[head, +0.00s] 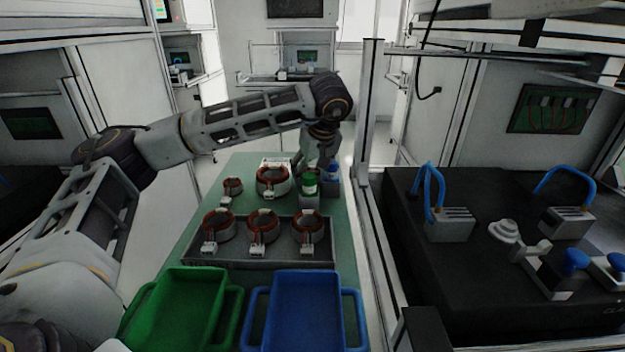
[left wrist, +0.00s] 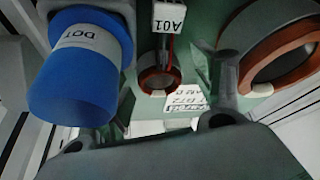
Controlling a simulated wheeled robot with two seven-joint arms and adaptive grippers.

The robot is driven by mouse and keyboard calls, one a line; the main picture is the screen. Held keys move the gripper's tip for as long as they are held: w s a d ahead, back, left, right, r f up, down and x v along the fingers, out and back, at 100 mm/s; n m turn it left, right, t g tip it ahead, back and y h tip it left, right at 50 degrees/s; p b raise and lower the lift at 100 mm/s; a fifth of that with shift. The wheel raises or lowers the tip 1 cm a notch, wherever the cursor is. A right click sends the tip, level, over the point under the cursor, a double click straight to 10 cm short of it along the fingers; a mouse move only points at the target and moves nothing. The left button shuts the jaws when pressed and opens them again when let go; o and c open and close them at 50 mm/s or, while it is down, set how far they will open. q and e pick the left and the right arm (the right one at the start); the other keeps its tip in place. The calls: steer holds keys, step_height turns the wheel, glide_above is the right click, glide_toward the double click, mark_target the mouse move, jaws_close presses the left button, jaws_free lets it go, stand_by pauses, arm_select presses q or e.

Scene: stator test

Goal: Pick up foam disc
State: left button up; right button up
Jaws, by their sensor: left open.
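I cannot pick out a foam disc with certainty in either view. My left gripper (head: 318,162) reaches over the far end of the green table (head: 225,165), close to a green bottle (head: 310,183) and a blue bottle (head: 332,173). In the left wrist view its two fingers (left wrist: 150,128) are spread, with nothing held between them. Beyond them show a blue bottle labelled DOT (left wrist: 75,75), a small copper-wound ring (left wrist: 158,78) with an A01 tag, and part of a larger ring (left wrist: 275,55). My right gripper is not in view.
Several copper-wound stators stand on the table, some in a grey tray (head: 262,264). A green bin (head: 175,310) and a blue bin (head: 305,310) are in front. A metal post (head: 366,115) rises at right. A black bench (head: 460,290) holds blue-tubed fixtures and a white round part (head: 503,231).

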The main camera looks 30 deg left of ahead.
arm_select(q)
steer(key=shift+c, duration=0.3)
steer(key=c, duration=1.1)
steer(key=shift+r+p, duration=0.3)
steer(key=shift+r, duration=0.45)
steer(key=shift+r+p, duration=1.35)
steer(key=shift+r, duration=2.9)
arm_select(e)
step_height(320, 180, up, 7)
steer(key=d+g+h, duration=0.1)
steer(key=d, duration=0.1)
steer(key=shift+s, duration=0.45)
